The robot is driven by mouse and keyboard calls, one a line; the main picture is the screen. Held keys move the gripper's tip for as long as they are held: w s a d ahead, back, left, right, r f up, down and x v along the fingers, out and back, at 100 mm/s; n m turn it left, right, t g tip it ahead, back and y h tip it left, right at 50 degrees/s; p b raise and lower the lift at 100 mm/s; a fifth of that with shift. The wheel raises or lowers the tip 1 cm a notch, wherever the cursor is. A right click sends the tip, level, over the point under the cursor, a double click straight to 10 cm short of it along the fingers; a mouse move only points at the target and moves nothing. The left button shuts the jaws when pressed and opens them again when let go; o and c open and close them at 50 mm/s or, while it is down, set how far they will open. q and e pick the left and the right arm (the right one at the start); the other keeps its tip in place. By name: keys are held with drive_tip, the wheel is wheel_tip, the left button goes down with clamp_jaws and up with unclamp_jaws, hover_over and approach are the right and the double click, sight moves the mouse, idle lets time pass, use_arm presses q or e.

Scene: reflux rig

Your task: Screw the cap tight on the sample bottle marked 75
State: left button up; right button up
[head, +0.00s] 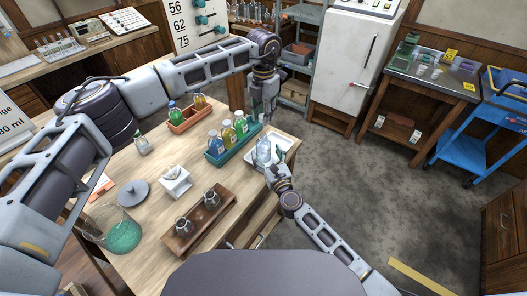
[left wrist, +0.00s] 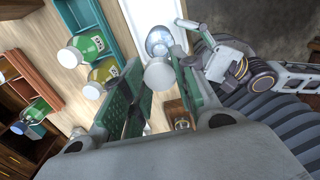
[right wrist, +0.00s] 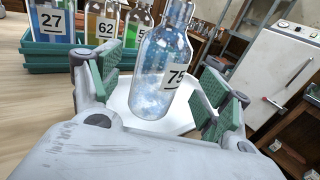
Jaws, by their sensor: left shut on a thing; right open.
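The sample bottle marked 75 (right wrist: 160,75) is clear with pale blue contents and stands upright over a white tray (right wrist: 125,102). In the head view the bottle (head: 264,150) is at the table's right edge. My right gripper (right wrist: 158,92) is open, its green pads on either side of the bottle and apart from it. My left gripper (head: 264,118) points down above the bottle. In the left wrist view it is shut on a white cap (left wrist: 158,74), with the bottle (left wrist: 160,42) beyond it. The bottle's top is cut off in the right wrist view.
A teal rack (head: 219,157) with several capped bottles stands just left of the white tray. An orange rack (head: 186,124) is behind it. A brown rack (head: 183,239) and a beaker with green contents (head: 122,238) are nearer. Floor is open to the right.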

sight(263, 135)
drive_tip(key=shift+x, duration=1.7)
drive_tip(key=shift+c, duration=0.3)
drive_tip(key=c, duration=1.5)
use_arm(q)
drive_tip(key=shift+f, duration=2.45)
drive_tip(key=shift+f, duration=0.15)
drive_tip(key=shift+f, duration=0.8)
drive_tip(key=shift+f, duration=0.55)
